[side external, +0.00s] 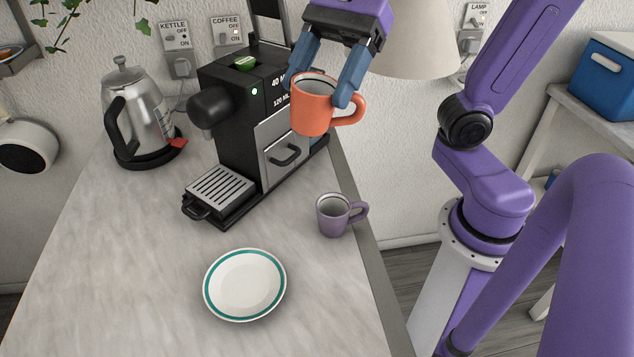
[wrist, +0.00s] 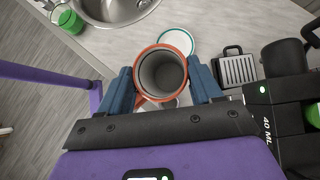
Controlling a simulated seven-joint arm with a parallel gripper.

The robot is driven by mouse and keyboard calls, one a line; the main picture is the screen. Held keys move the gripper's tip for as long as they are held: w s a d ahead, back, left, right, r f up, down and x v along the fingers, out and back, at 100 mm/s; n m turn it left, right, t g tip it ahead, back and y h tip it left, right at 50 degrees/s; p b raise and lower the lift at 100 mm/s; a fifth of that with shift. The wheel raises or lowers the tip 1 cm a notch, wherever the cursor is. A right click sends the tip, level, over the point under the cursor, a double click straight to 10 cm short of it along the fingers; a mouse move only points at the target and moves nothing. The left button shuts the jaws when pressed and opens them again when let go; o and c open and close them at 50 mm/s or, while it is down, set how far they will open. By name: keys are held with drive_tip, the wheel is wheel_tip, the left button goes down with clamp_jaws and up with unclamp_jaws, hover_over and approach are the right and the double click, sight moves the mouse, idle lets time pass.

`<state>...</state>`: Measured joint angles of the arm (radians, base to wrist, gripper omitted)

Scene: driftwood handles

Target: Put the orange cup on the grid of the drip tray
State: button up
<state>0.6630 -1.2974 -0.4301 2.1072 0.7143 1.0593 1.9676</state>
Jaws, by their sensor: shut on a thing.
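The orange cup (side external: 311,108) is upright and held in the air by my gripper (side external: 327,84), to the right of the coffee machine's upper part in the side view. In the wrist view the orange cup (wrist: 161,75) sits between the two blue fingers of my gripper (wrist: 161,85), and its inside looks empty. The drip tray (side external: 220,192) with its slatted metal grid is at the base of the black coffee machine (side external: 235,110), lower left of the cup. Nothing stands on the grid. The drip tray also shows in the wrist view (wrist: 238,70).
A purple cup (side external: 333,215) stands near the counter's right edge. A white plate with a teal ring (side external: 245,285) lies in front. A steel kettle (side external: 140,115) is at the left. A sink (wrist: 112,10) and green cup (wrist: 68,20) show in the wrist view.

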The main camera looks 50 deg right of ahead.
drive_tip(key=w+d+r+m+t+h, duration=0.2)
drive_tip(key=w+d+r+m+t, duration=0.3)
drive_tip(key=d+r, duration=0.3)
drive_tip(key=w+d+r+m+t+h, duration=0.3)
drive_tip(key=w+d+r+m, duration=0.2)
drive_tip(key=d+r+m, duration=0.25)
drive_tip(key=w+d+r+m+h, duration=0.15)
drive_tip(key=d+m+h, duration=0.3)
drive_tip(key=d, duration=0.85)
drive_tip(key=d+r+m+h, duration=0.3)
drive_tip(key=d+m, duration=0.2)
drive_tip(key=d, duration=0.8)
drive_tip(key=s+d+m+g+h, duration=0.35)
drive_tip(key=s+d+m, duration=0.35)
drive_tip(key=s+d, duration=0.7)
drive_tip(key=s+d+f+m+g+h, duration=0.1)
drive_tip(key=s+f+m, duration=0.1)
drive_tip(key=s+f, duration=0.5)
drive_tip(key=s+d+f+m+g, duration=0.1)
drive_tip(key=s+f, duration=0.6)
drive_tip(key=f, duration=0.9)
drive_tip(key=shift+s+f+m+g+h, duration=0.2)
drive_tip(key=shift+s+m+g+h, duration=0.25)
drive_tip(key=shift+m, duration=0.55)
drive_tip(key=shift+w, duration=0.1)
